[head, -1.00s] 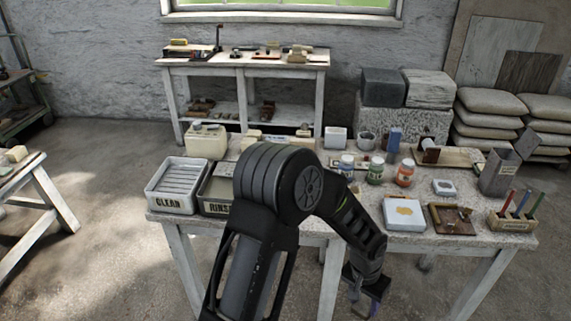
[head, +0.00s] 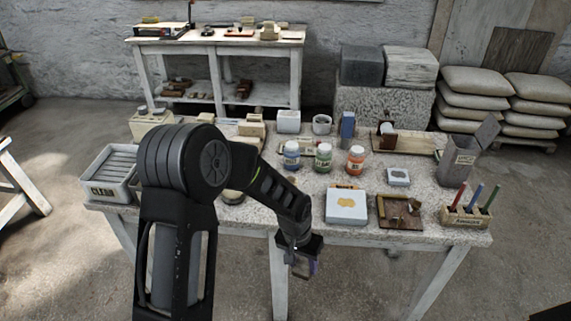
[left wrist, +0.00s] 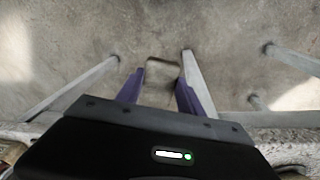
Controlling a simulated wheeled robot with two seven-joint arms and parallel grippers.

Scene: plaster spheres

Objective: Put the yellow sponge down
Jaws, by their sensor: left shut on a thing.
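My left gripper (head: 306,262) hangs in front of the table's front edge, below and left of the white block with a yellow patch (head: 346,205). In the left wrist view, the purple fingers of the left gripper (left wrist: 159,92) are shut on a small tan-brown piece, which I take for the yellow sponge (left wrist: 162,72); its colour looks dull there. Bare floor lies behind it in that view. In the head view the held piece is too small and dark to make out. My right gripper is not in view.
The speckled table (head: 285,222) holds a CLEAN tray (head: 112,172), blue, green and orange jars (head: 323,158), a brown board with tools (head: 400,211) and a pencil holder (head: 466,216). A small bare patch lies left of the white block. My left arm hides part of the table's left side.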

